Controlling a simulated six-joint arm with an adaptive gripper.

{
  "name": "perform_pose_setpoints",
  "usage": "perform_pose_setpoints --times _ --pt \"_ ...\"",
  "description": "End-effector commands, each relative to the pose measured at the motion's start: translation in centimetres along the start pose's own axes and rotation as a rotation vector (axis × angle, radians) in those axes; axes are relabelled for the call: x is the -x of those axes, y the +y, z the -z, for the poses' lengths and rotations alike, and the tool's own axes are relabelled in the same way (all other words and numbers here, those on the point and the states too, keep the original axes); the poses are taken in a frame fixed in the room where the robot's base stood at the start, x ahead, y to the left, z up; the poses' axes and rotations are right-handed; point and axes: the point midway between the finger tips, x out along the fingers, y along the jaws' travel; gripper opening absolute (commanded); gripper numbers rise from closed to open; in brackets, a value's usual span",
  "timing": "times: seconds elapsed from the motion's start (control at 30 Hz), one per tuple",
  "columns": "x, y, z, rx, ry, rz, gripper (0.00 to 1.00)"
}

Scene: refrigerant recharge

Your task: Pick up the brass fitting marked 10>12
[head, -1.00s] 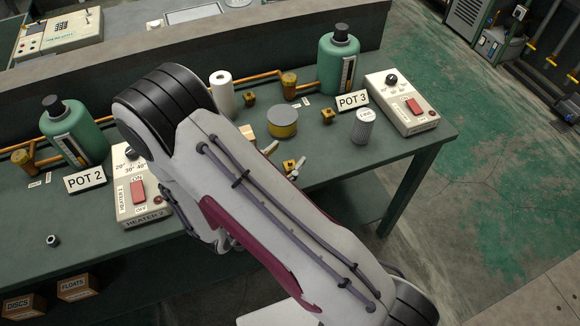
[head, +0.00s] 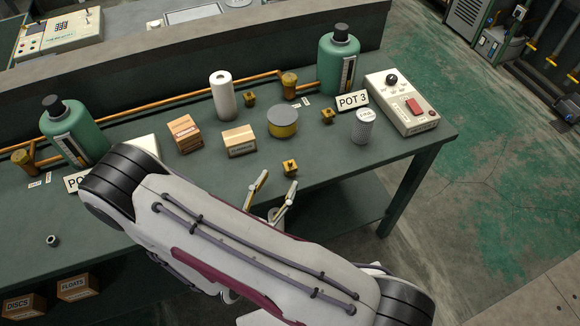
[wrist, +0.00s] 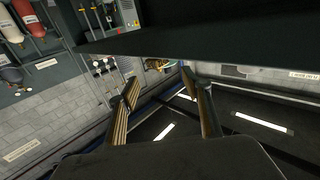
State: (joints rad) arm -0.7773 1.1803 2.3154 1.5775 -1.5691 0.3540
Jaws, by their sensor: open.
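Three small brass fittings stand on the green bench in the head view: one near the front edge (head: 290,168), one at the right (head: 328,115), and one at the back (head: 250,99). Their markings are too small to read, so I cannot tell which is 10>12. My gripper (head: 277,186) is open and empty at the bench's front edge, just in front of the front fitting. In the wrist view, a brass-coloured piece (wrist: 157,65) shows beyond the open fingers (wrist: 159,79), partly hidden under the dark bench edge.
Behind the front fitting are a yellow tin (head: 283,122), two cardboard boxes (head: 186,134) (head: 239,141), and a white roll (head: 222,96). A pale canister (head: 363,127) and a heater box (head: 402,103) stand at the right. My arm hides much of the left bench.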

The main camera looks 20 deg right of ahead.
Motion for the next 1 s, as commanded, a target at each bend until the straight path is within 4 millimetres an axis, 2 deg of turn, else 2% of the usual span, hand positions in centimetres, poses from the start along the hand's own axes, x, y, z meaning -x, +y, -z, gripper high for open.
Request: perform_pose_setpoints --times 0.53,1.0 --pt "-2.4 0.0 0.0 0.000 -0.001 -0.001 0.49" --pt "-2.7 0.0 0.1 0.000 -0.001 -0.001 0.49"
